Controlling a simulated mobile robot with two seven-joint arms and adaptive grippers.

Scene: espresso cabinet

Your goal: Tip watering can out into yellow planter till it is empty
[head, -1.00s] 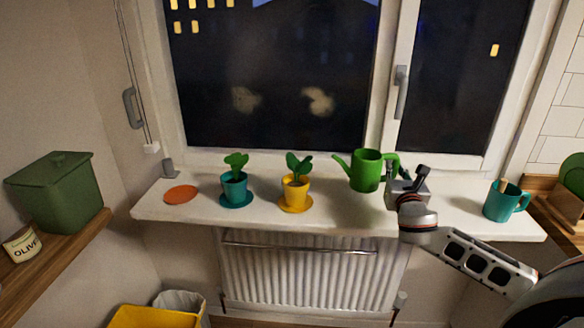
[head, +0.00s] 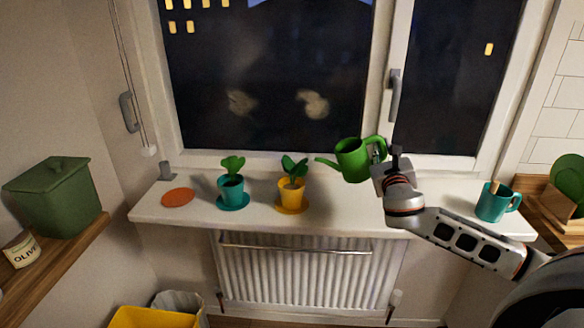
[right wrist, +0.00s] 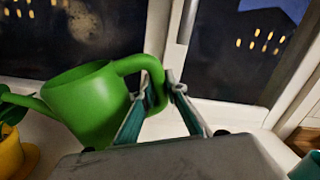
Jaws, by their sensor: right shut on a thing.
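The green watering can (head: 352,160) is held above the sill, tilted to the left with its spout pointing towards the yellow planter. My right gripper (head: 382,158) is shut on the can's handle; in the right wrist view the fingers (right wrist: 160,100) close around the handle of the can (right wrist: 92,105). The yellow planter (head: 291,194) with a green plant stands upright on a yellow saucer, left of the spout tip. The spout tip is apart from it, a little to its right and above. No water shows. My left gripper is not in view.
A teal planter (head: 231,188) on a teal saucer and an orange disc (head: 178,198) are farther left on the sill (head: 340,216). A teal mug (head: 493,204) stands at the right end. The window (head: 270,80) is behind the can.

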